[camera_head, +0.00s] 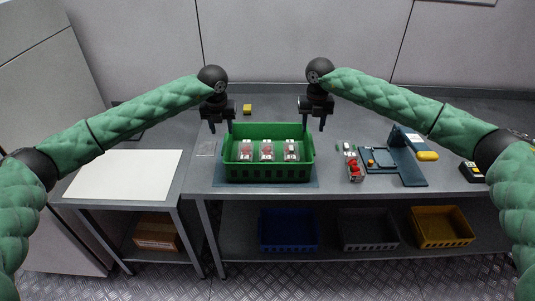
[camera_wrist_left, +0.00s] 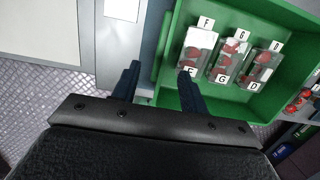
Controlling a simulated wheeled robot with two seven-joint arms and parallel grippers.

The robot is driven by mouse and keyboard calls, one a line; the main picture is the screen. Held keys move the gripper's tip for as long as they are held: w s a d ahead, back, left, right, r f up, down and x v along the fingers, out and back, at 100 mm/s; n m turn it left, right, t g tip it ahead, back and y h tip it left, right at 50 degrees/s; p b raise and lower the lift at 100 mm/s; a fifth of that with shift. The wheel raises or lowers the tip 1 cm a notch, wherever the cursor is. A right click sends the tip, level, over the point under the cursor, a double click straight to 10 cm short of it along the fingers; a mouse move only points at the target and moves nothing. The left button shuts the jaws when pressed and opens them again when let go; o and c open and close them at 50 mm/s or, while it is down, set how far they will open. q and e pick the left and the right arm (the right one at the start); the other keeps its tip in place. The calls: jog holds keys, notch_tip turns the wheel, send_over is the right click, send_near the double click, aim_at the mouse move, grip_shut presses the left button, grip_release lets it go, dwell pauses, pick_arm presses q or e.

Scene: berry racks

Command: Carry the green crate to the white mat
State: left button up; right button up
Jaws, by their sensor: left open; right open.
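The green crate (camera_head: 267,178) stands on a dark blue mat on the main table, with several labelled clear boxes of red berries inside. In the left wrist view the crate (camera_wrist_left: 172,90) shows labels F, G and D on the boxes. The white mat (camera_head: 123,175) lies bare on the lower side table at the left. My left gripper (camera_head: 219,127) is open above the crate's left back corner; in its wrist view its fingers (camera_wrist_left: 160,85) appear either side of the crate's left wall. My right gripper (camera_head: 314,124) is open above the crate's right back corner. Both look empty.
A blue device (camera_head: 403,160) and small red and white items (camera_head: 353,165) sit right of the crate. A yellow block (camera_head: 247,109) lies behind it. Blue (camera_head: 289,229), grey (camera_head: 367,229) and yellow (camera_head: 440,226) crates stand on the shelf below. A gap separates the tables.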

aim_at(226, 142)
pick_arm(q)
jog(key=shift+w+d+f, duration=0.1)
jog(key=shift+w+f, duration=0.05)
jog(key=shift+f, duration=0.2)
pick_arm(e)
jog(key=shift+w+d+f, duration=0.1)
jog(key=shift+f, duration=0.3)
pick_arm(q)
jog(key=f, duration=0.4)
jog(key=w+f, duration=0.1)
jog(key=f, duration=0.1)
jog(key=shift+f, duration=0.1)
pick_arm(e)
notch_tip(226, 142, down, 6)
jog(key=shift+w+f, duration=0.1)
pick_arm(q)
jog(key=shift+w+d+f, duration=0.1)
jog(key=shift+w+f, duration=0.25)
jog(key=shift+f, duration=0.4)
pick_arm(e)
jog(key=shift+w+f, duration=0.15)
jog(key=shift+f, duration=0.65)
pick_arm(q)
jog(key=shift+s+r, duration=0.1)
pick_arm(e)
jog(key=shift+r, duration=0.1)
pick_arm(q)
grip_shut()
pick_arm(e)
grip_shut()
